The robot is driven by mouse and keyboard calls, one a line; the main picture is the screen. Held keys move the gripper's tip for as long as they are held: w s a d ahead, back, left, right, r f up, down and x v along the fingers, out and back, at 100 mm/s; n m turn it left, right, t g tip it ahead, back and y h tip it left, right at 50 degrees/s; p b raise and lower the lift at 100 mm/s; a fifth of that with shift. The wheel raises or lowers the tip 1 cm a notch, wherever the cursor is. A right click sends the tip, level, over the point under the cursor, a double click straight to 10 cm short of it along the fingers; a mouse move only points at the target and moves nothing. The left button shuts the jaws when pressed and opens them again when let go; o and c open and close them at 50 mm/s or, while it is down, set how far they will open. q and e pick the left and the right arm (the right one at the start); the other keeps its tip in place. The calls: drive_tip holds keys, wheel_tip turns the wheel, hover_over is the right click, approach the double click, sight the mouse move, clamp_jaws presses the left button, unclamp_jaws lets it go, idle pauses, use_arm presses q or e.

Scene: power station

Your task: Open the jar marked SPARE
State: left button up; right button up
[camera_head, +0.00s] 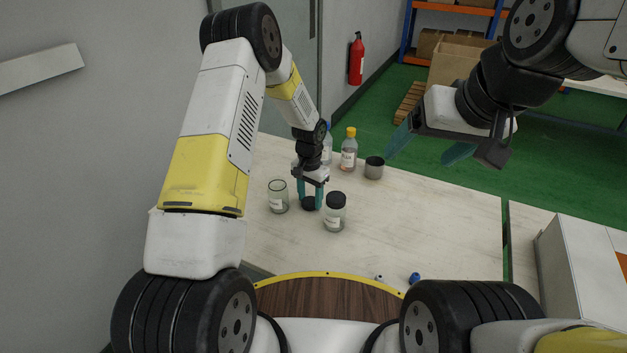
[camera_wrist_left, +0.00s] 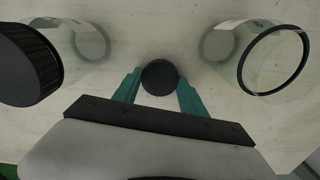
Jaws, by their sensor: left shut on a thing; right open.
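My left gripper (camera_head: 311,197) is low over the table between two glass jars. Its teal fingers are shut on a round black lid-like disc (camera_wrist_left: 159,77), seen from above in the left wrist view. An open glass jar (camera_head: 278,198) with no lid stands to its left in the head view, and at right in the wrist view (camera_wrist_left: 262,60). A glass jar with a black lid (camera_head: 335,213) stands to its right, and at left in the wrist view (camera_wrist_left: 35,62). Both have pale labels I cannot read. My right gripper (camera_head: 425,150) is open and empty, raised beyond the table's right side.
Small blue items (camera_head: 415,278) lie at the near edge. The table's right half (camera_head: 440,220) is clear.

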use_arm(q)
drive_tip(key=o, duration=1.5)
drive_tip(key=shift+f, duration=0.1)
drive_tip(key=shift+o, duration=0.2)
wheel_tip(320, 180, up, 13)
wheel_tip(320, 180, up, 12)
drive_tip(key=n+t, duration=0.2)
hover_over(310, 201)
drive_tip(key=s+a, duration=0.3)
drive_tip(key=s, duration=0.3)
drive_tip(key=s+a+r+n+t, duration=0.1)
drive_tip(key=s+r, duration=0.3)
drive_tip(key=s, duration=0.3)
drive_tip(key=s+a+r+n+t+h, duration=0.1)
drive_tip(key=s+r, duration=0.3)
drive_tip(key=s, duration=0.4)
drive_tip(key=s+a+r+n+t+h, duration=0.1)
drive_tip(key=s+a+r+t, duration=0.1)
drive_tip(key=s, duration=0.6)
wheel_tip(310, 201, up, 3)
drive_tip(key=shift+s+a+f+n, duration=0.15)
drive_tip(key=shift+a+n, duration=0.25)
drive_tip(key=shift+a, duration=0.05)
